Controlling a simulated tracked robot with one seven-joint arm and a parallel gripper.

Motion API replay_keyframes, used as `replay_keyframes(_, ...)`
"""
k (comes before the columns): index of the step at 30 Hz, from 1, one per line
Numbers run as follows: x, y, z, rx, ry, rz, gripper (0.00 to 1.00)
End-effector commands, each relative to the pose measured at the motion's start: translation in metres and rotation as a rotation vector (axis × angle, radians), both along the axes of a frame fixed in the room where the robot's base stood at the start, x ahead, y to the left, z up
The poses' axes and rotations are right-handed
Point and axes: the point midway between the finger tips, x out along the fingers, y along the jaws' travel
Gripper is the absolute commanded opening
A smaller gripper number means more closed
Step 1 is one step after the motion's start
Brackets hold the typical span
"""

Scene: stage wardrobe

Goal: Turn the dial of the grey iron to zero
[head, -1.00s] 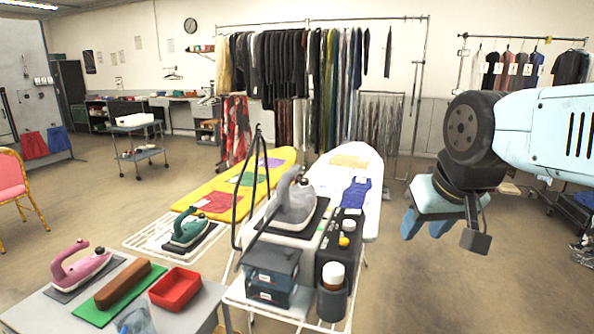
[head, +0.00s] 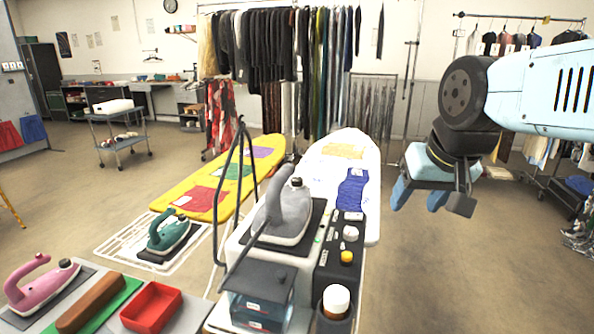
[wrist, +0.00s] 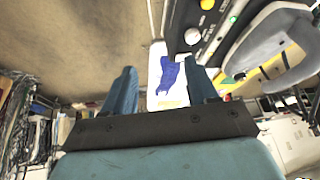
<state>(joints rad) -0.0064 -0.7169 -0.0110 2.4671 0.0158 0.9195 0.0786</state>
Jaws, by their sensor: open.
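The grey iron (head: 289,218) stands on a dark pad on top of a steam station at centre, with a black control panel (head: 331,262) along its right side. The panel carries a white knob (head: 350,233) and a yellow knob (head: 346,257); I cannot tell which part is the iron's dial or read its setting. My gripper (head: 416,205) is open and empty, in the air to the right of the station and apart from it. In the wrist view, the iron (wrist: 266,42) is at upper right and the white knob (wrist: 192,36) is near the top, beyond the fingertips.
A white-topped bottle (head: 336,300) stands at the panel's near end. A black hose (head: 240,150) rises left of the iron. Teal (head: 170,236) and pink (head: 42,286) irons, a red tray (head: 151,307) and ironing boards (head: 318,170) surround the station. Floor at right is open.

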Motion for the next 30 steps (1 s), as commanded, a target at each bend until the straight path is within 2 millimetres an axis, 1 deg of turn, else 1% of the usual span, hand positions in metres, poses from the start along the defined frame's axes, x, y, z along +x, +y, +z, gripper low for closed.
replay_keyframes(2,0.014,0.004,0.008,0.064,0.028,-0.079,0.58)
replay_keyframes(5,0.037,0.014,0.022,0.175,0.080,-0.227,0.58)
replay_keyframes(12,0.100,0.046,0.051,0.433,0.249,-0.637,0.58)
replay_keyframes(16,0.136,0.065,0.061,0.543,0.352,-0.868,0.58)
replay_keyframes(21,0.181,0.091,0.069,0.644,0.487,-1.161,0.58)
replay_keyframes(24,0.201,0.104,0.071,0.678,0.552,-1.303,0.58)
replay_keyframes(27,0.216,0.114,0.071,0.697,0.601,-1.410,0.58)
replay_keyframes(30,0.225,0.120,0.071,0.706,0.631,-1.474,0.58)
